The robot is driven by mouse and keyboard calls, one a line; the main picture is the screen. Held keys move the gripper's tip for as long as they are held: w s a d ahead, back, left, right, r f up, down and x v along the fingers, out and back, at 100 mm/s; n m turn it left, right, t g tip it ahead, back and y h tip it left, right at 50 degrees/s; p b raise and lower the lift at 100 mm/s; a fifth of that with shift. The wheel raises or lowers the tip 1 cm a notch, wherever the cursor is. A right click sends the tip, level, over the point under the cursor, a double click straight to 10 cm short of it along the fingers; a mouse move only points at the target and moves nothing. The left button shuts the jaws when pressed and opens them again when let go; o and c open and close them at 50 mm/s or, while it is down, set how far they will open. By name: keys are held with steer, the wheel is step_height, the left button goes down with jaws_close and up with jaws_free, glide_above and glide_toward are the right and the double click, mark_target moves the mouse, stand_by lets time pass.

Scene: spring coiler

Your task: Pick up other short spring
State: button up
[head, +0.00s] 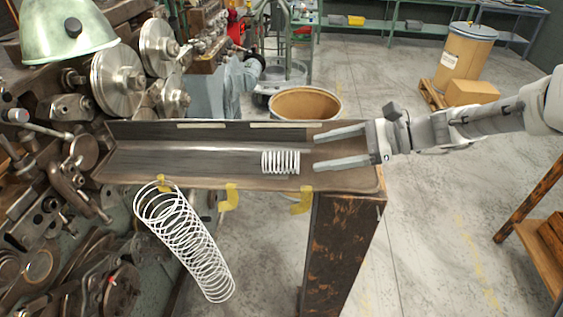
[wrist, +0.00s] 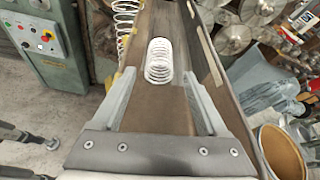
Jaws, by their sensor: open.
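A short white spring (head: 281,162) lies on its side in the metal trough (head: 215,165), towards its right end. In the wrist view the short spring (wrist: 159,62) lies ahead of my fingers and between their lines. My gripper (head: 316,152) is open and empty, just right of the spring and over the right end of the trough. Its fingers point left along the trough, and it also shows in the wrist view (wrist: 152,95). A long white spring (head: 187,242) hangs from the trough's front edge on the left. No other short spring shows.
The coiling machine (head: 120,75) crowds the left side. A round bin (head: 305,104) stands behind the trough. Yellow brackets (head: 302,200) stick out of the trough's front edge. The floor to the right is largely clear, with a wooden rack (head: 540,235) at the right edge.

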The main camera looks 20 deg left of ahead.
mark_target(289, 160)
steer(key=x, duration=0.3)
steer(key=shift+s+a+f, duration=0.1)
steer(key=shift+a, duration=0.1)
steer(key=shift+f+x, duration=0.15)
steer(key=shift+x, duration=1.2)
steer(key=shift+f+x, duration=0.15)
steer(key=shift+x, duration=1.2)
steer(key=shift+d, duration=0.1)
steer(key=shift+c, duration=0.3)
steer(key=c, duration=1.1)
steer(key=shift+r, duration=0.1)
